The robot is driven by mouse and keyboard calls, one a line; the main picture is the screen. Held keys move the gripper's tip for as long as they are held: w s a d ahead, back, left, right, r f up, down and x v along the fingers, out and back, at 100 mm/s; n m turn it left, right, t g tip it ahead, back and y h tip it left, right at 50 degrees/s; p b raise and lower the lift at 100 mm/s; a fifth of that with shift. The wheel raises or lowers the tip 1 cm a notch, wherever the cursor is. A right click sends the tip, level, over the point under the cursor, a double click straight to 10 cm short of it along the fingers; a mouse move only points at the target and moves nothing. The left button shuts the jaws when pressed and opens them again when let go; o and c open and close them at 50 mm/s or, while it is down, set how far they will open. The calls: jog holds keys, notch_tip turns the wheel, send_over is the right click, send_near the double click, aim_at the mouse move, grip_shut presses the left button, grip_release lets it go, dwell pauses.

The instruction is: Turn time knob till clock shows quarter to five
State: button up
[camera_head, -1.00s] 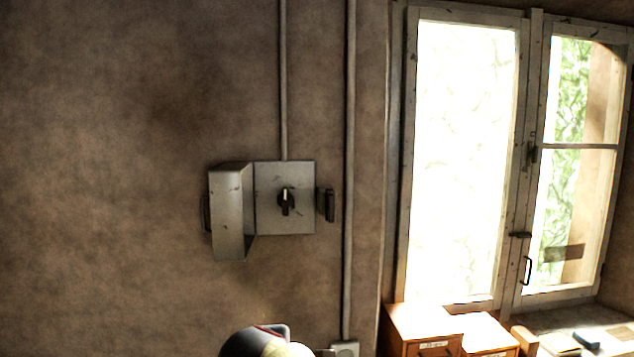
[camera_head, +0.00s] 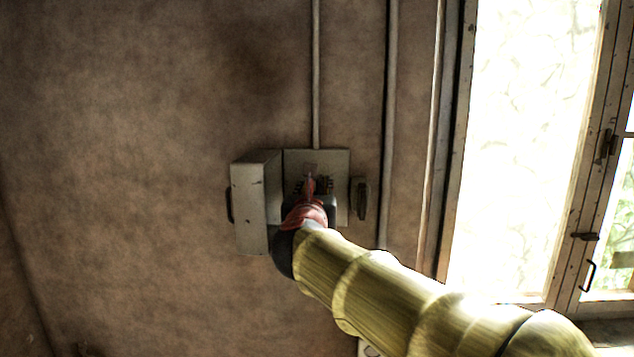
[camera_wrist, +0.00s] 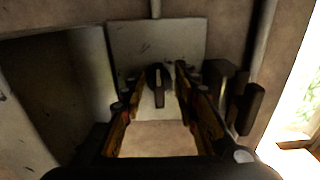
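A black knob (camera_wrist: 158,77) with a roughly vertical grip bar sits on a pale grey wall plate (camera_wrist: 190,40). The plate also shows in the head view (camera_head: 337,160), where my arm hides the knob. My gripper (camera_wrist: 160,72) is open, with one finger to the left and one to the right of the knob. A gap shows on both sides of the knob. In the head view my gripper (camera_head: 314,186) is in front of the plate. I see no clock face in any view.
A grey box cover (camera_head: 256,205) stands open on the plate's left, also large in the wrist view (camera_wrist: 60,85). A dark latch (camera_head: 361,200) sticks out on the right. Conduits (camera_head: 388,120) run up the wall, and a window (camera_head: 535,150) is further right.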

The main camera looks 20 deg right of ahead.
aim_at(315, 184)
jog(key=shift+p+x, duration=0.35)
jog(key=shift+x, duration=1.55)
jog(key=shift+a, duration=0.15)
jog(key=shift+c, duration=0.3)
grip_shut()
